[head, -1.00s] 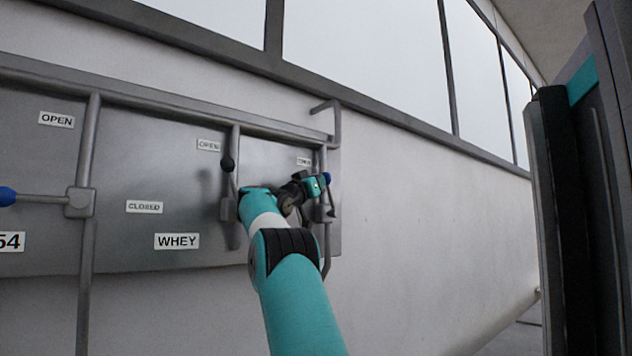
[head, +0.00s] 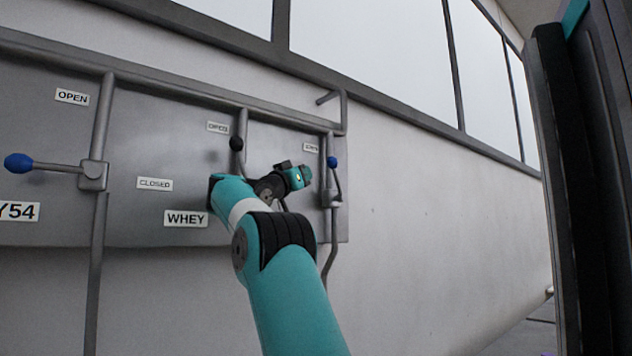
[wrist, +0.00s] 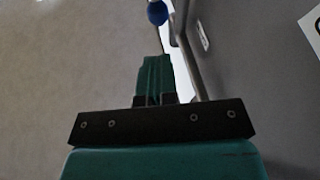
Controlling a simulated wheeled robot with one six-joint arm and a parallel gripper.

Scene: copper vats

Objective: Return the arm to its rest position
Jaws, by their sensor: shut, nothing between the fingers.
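My gripper (head: 297,177) is at the end of my teal arm, in front of the grey valve panel (head: 130,215). It is shut and empty. In the wrist view its closed fingers (wrist: 154,75) point up the picture toward a blue knob (wrist: 157,12) on a grey pipe, apart from it. In the head view the right-hand lever's blue knob (head: 332,162) is just right of my gripper, with a visible gap. My forearm hides part of the middle pipe and the panel's lower middle.
Another lever with a blue knob (head: 18,163) sticks out left. A black knob (head: 236,143) tops the middle lever. Labels read OPEN, CLOSED and WHEY (head: 187,218). Bare wall (head: 430,230) lies right of the panel. A dark upright structure (head: 575,190) stands at the far right.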

